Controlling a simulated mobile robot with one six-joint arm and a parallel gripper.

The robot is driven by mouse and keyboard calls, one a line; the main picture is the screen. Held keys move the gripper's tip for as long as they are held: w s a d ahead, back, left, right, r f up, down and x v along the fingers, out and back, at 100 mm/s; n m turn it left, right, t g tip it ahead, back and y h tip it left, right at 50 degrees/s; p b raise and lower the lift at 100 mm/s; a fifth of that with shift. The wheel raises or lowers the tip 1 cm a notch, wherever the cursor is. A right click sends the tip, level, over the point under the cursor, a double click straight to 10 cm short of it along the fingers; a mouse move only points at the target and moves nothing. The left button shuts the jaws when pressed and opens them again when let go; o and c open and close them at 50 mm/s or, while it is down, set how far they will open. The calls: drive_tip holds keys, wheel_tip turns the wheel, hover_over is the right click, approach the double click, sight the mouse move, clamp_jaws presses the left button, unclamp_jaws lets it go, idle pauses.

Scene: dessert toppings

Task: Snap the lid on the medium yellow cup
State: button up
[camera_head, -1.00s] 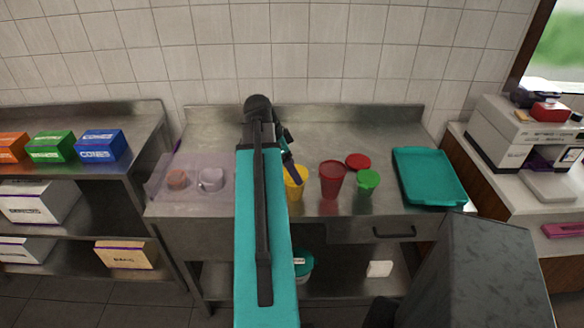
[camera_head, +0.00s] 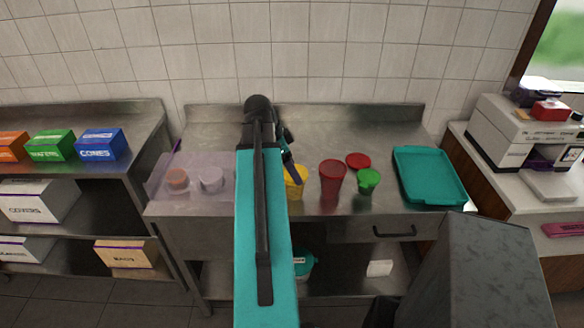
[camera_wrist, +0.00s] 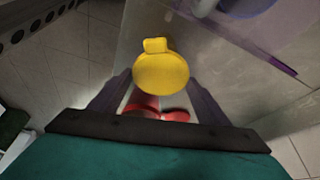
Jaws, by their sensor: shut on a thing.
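The yellow cup (camera_head: 297,184) stands on the steel counter, partly hidden behind my arm in the head view. In the wrist view a round yellow lid (camera_wrist: 161,75) with a small tab lies between the two fingers of my gripper (camera_wrist: 161,82), which is shut on it. The lid covers what is beneath it, so the cup's rim is hidden there. In the head view my gripper (camera_head: 290,170) is at the top of the yellow cup. I cannot tell whether the lid is seated on the rim.
A red cup (camera_head: 332,181) stands close right of the yellow cup, then a green cup (camera_head: 367,183) with a green lid. A red lid (camera_head: 358,160) lies behind them. A teal tray (camera_head: 428,176) is at the right.

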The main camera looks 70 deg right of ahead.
idle(0.3)
drive_tip(key=o, duration=1.3)
drive_tip(key=shift+r, duration=0.15)
drive_tip(key=shift+r+p, duration=1.85)
drive_tip(key=shift+r, duration=1)
clamp_jaws()
drive_tip(key=shift+s+d, duration=0.1)
drive_tip(key=shift+s, duration=0.05)
